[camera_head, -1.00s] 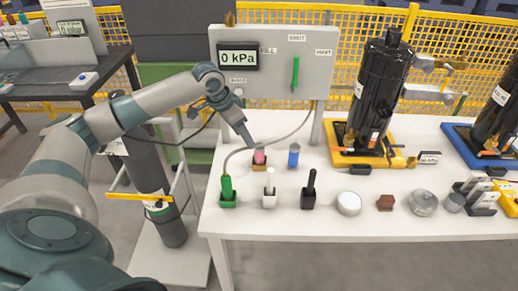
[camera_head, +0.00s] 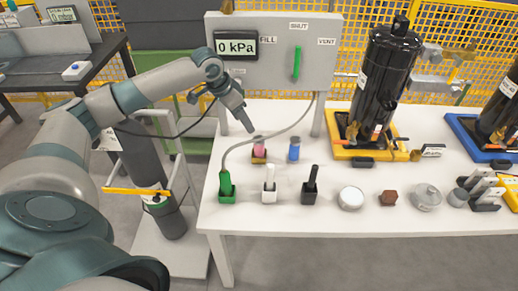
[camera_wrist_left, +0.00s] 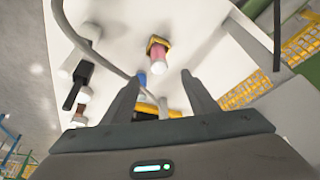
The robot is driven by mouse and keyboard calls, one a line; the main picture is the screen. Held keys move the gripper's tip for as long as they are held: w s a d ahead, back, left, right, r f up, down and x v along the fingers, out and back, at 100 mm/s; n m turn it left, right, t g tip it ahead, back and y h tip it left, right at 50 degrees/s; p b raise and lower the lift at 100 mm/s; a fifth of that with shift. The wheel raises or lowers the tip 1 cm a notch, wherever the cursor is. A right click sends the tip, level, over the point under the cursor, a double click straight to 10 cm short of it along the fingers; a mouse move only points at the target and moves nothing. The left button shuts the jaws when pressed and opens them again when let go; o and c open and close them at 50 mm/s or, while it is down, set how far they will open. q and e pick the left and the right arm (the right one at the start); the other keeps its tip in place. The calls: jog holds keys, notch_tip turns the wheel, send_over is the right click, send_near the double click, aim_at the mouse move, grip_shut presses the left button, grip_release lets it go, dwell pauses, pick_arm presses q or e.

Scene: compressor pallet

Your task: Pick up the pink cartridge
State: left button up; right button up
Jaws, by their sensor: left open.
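The pink cartridge (camera_head: 259,147) stands in a small yellow-brown holder (camera_head: 258,158) at the back left of the white table. My left gripper (camera_head: 249,128) hangs just above and slightly left of it, pointing down. In the left wrist view the pink cartridge (camera_wrist_left: 159,56) lies ahead of and between the two spread fingers (camera_wrist_left: 158,88), apart from both. The gripper is open and empty. My right gripper is in no view.
A blue cartridge (camera_head: 294,149) stands close to the right. In front are a green fitting (camera_head: 225,184) with a grey hose (camera_head: 262,139), a white fitting (camera_head: 269,184) and a black one (camera_head: 310,186). The gauge panel (camera_head: 270,55) rises behind.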

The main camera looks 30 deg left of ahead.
aim_at(257, 140)
pick_arm(q)
jog(key=p+x, duration=0.2)
jog(key=x, duration=0.7)
jog(key=shift+w+d+f, duration=0.1)
jog(key=shift+f, duration=0.15)
jog(key=shift+w+f, duration=0.1)
jog(key=shift+f, duration=0.25)
jog(key=shift+w+d+f+p, duration=0.25)
jog(key=shift+w+f+p, duration=0.05)
jog(key=shift+f+p, duration=0.2)
jog(key=p+x, duration=0.1)
jog(key=x, duration=0.2)
jog(key=shift+w+d+r, duration=0.1)
jog(key=shift+w+f, duration=0.15)
jog(key=shift+f, duration=0.4)
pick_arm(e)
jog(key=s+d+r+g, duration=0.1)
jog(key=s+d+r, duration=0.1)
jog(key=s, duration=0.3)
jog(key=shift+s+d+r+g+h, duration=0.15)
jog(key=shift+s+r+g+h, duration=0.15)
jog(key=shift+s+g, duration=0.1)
pick_arm(q)
jog(key=c, duration=1.2)
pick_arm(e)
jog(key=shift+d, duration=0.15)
